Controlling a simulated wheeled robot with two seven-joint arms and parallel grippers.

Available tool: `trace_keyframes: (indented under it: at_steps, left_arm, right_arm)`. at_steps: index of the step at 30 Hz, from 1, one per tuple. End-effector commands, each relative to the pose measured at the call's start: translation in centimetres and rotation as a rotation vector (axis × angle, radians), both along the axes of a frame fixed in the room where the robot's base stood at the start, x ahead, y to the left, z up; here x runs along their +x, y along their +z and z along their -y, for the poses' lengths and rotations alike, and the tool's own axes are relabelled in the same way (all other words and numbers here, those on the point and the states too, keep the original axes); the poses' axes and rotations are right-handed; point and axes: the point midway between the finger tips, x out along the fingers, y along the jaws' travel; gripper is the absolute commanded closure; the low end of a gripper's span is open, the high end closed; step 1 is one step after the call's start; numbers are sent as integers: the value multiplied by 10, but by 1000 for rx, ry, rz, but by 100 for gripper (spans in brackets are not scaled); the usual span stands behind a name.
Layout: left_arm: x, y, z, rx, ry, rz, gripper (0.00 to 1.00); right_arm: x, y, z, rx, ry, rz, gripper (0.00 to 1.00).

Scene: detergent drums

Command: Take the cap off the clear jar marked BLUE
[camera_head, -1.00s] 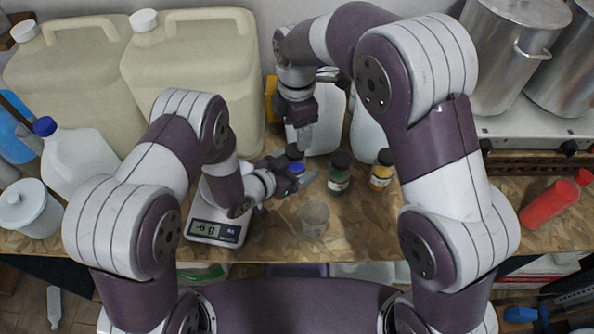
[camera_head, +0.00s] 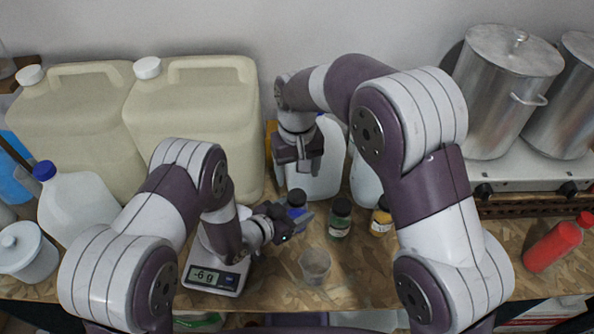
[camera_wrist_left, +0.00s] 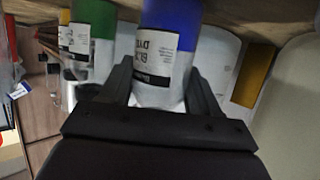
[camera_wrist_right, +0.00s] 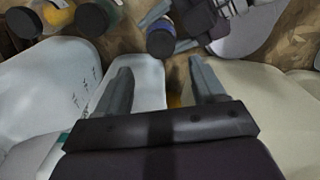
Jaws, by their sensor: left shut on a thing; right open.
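The clear jar marked BLUE (camera_head: 298,212) has blue contents and a black cap (camera_head: 296,197), and stands at mid-table. In the left wrist view its label (camera_wrist_left: 155,55) appears upside down. My left gripper (camera_head: 296,221) is shut around the jar's body, one finger on each side. The cap is on the jar and also shows in the right wrist view (camera_wrist_right: 160,43), beyond the fingertips. My right gripper (camera_head: 301,164) is open and empty, behind and above the jar, apart from the cap. Its spread fingers show in the right wrist view (camera_wrist_right: 162,75).
A green jar (camera_head: 340,217) and a yellow jar (camera_head: 381,217) stand right of the blue one. A clear beaker (camera_head: 315,266) stands in front. A scale (camera_head: 212,277) reading -6 g sits left. White jugs (camera_head: 318,165) and large beige canisters (camera_head: 195,125) stand behind.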

Motion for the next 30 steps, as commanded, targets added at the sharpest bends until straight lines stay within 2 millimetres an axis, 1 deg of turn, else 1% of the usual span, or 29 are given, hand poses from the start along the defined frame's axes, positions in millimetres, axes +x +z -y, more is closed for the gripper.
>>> trace_keyframes:
  at_steps: [1, 3, 6, 9, 10, 12, 14, 17, 21, 24, 27, 30]
  left_arm:
    - [0, 0, 0, -1, 0, 1, 100]
    - [0, 0, 0, -1, 0, 1, 100]
    - [0, 0, 0, -1, 0, 1, 100]
    - [0, 0, 0, -1, 0, 1, 100]
    - [0, 0, 0, -1, 0, 1, 100]
    - [0, 0, 0, -1, 0, 1, 100]
    - [0, 0, 0, -1, 0, 1, 100]
    - [0, 0, 0, -1, 0, 1, 100]
    - [0, 0, 0, -1, 0, 1, 100]
    - [0, 0, 0, -1, 0, 1, 100]
    - [0, 0, 0, -1, 0, 1, 100]
    - [0, 0, 0, -1, 0, 1, 100]
  right_arm:
    - [0, 0, 0, -1, -167, 0, 31]
    - [0, 1, 0, -3, -427, 0, 31]
    - [0, 1, 0, -6, -730, -1, 31]
    - [0, 1, 0, -8, -937, -3, 31]
    - [0, 1, 0, -8, -980, -3, 31]
    - [0, 0, 0, -10, -1050, -3, 31]
    - [0, -4, 0, -11, -1081, -4, 31]
    - [-1, -20, 0, -13, -1092, -5, 31]
    - [-1, -48, 0, -14, -1090, -4, 31]
    - [-1, -64, 0, -13, -1090, -3, 31]
    - [-1, -74, 0, -12, -1089, -3, 31]
    - [-1, -78, 0, -9, -1089, 0, 31]
